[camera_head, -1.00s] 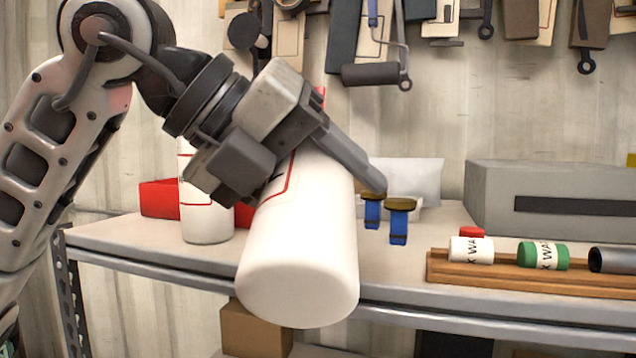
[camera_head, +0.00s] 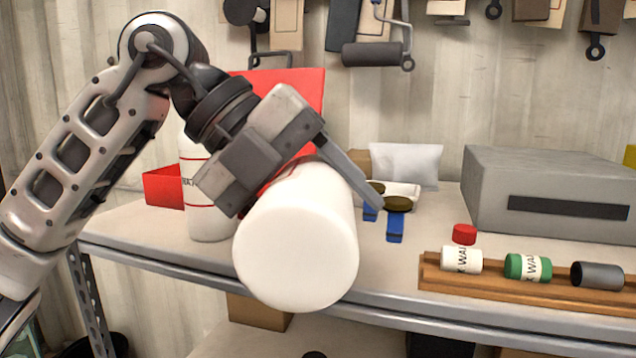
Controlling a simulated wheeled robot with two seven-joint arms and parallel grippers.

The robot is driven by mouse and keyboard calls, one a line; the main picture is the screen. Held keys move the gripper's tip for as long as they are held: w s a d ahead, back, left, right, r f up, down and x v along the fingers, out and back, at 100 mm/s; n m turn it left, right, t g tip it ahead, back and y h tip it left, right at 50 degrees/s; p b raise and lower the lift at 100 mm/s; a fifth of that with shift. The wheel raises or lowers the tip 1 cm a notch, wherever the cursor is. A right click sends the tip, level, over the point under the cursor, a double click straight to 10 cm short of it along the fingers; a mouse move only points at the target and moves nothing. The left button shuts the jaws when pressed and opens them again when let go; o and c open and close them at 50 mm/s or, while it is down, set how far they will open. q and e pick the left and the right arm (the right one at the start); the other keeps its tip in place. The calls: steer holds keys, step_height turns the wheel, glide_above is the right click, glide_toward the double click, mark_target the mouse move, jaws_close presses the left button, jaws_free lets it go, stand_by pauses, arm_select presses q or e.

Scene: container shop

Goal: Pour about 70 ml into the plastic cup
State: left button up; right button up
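My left gripper (camera_head: 298,165) is shut on a large white bottle (camera_head: 297,240) and holds it in front of the shelf. The bottle is tilted, with its round base facing me. Its neck and mouth are hidden behind its body and the gripper. I cannot make out a plastic cup; the bottle and gripper cover part of the shelf. My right gripper is not in view.
A second white bottle (camera_head: 205,195) stands behind my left gripper. A red box (camera_head: 163,187) and a red panel (camera_head: 300,88) are behind. Blue-handled tools (camera_head: 395,226), a wooden rack (camera_head: 530,280) with small containers and a grey box (camera_head: 545,190) are to the right.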

mark_target(317, 159)
arm_select(q)
steer(key=shift+r+g+p, duration=0.3)
steer(key=shift+r+p, duration=0.1)
steer(key=shift+p, duration=0.15)
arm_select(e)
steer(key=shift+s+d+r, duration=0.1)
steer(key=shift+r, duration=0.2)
arm_select(q)
steer(key=shift+r+n+p, duration=0.2)
steer(key=shift+n+p, duration=0.1)
steer(key=shift+p, duration=0.2)
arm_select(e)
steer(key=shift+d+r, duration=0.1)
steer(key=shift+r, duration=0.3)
arm_select(q)
steer(key=shift+w+r+g+p, duration=0.15)
steer(key=shift+r+g+p, duration=0.4)
steer(key=shift+p, duration=0.55)
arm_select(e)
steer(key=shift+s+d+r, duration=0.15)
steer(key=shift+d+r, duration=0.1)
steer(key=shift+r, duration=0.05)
arm_select(q)
steer(key=shift+f, duration=0.1)
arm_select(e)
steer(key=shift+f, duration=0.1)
